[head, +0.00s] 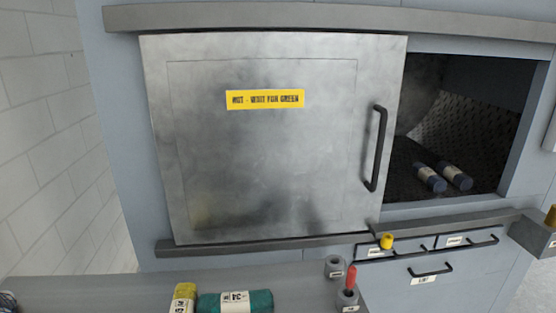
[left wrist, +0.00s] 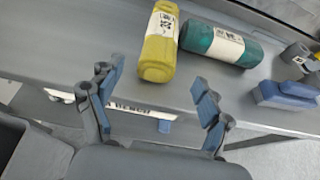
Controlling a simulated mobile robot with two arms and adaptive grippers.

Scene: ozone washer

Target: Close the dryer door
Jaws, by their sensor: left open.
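The dryer door (head: 270,150) is a grey metal sliding panel with a yellow "HOT - WAIT FOR GREEN" label (head: 265,99). It hangs between an upper rail (head: 330,17) and a lower rail (head: 260,245). A black vertical handle (head: 377,150) is near its right edge. The door stands to the left, so the dryer opening (head: 470,110) is uncovered on the right. Inside lie two dark rolls with pale bands (head: 430,179). My left gripper (left wrist: 155,95) is open and empty in the left wrist view, near the bench edge. Neither gripper shows in the head view.
A bench (head: 130,292) in front of the dryer holds a yellow roll (left wrist: 159,45) and a teal roll (left wrist: 220,43). Grey holders (head: 335,267), one with a red piece (head: 351,277), stand at its right end. Drawers (head: 460,240) sit under the opening. A blue blocky shape (left wrist: 287,93) is unclear.

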